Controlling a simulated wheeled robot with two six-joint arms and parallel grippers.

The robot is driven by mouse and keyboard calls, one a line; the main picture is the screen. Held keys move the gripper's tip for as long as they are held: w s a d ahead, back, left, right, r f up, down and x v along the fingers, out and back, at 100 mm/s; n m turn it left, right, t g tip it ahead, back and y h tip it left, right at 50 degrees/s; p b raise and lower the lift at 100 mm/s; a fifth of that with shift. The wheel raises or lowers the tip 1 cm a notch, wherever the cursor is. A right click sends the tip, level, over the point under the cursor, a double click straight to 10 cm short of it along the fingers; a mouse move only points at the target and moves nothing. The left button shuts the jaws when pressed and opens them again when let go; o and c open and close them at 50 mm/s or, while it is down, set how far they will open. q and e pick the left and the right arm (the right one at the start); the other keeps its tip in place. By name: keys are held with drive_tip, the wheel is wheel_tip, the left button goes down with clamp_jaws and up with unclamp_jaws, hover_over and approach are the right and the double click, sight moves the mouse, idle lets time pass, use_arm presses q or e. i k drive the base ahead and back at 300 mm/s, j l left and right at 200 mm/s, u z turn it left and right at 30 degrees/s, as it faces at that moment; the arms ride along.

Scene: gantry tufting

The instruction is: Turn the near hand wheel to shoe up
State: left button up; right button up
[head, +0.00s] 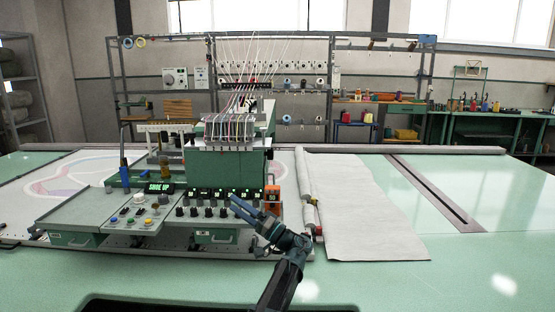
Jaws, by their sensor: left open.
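The green tufting machine head (232,165) stands on the gantry carriage left of centre. A small display (159,188) on its console glows green and reads SHOE UP. A row of black round knobs (208,211) runs along the front of the head. I cannot tell which part is the near hand wheel; it may be hidden or too small. My left gripper (236,204) is open in front of the head's lower right, its fingers pointing left near the knobs. I cannot tell whether it touches any of them. My right gripper is out of view.
An orange box (272,198) sits right behind my left gripper. A grey cloth (365,205) and a roll (307,195) lie right of the machine. The console (135,218) carries coloured buttons. The green table (470,265) is clear at the right front.

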sight(269, 153)
drive_tip(key=j+z, duration=0.4)
drive_tip(key=i+z, duration=0.15)
drive_tip(key=i, duration=0.55)
drive_tip(key=j, duration=0.3)
drive_tip(key=i+j, duration=0.1)
drive_tip(key=j, duration=0.15)
drive_tip(key=u, duration=0.05)
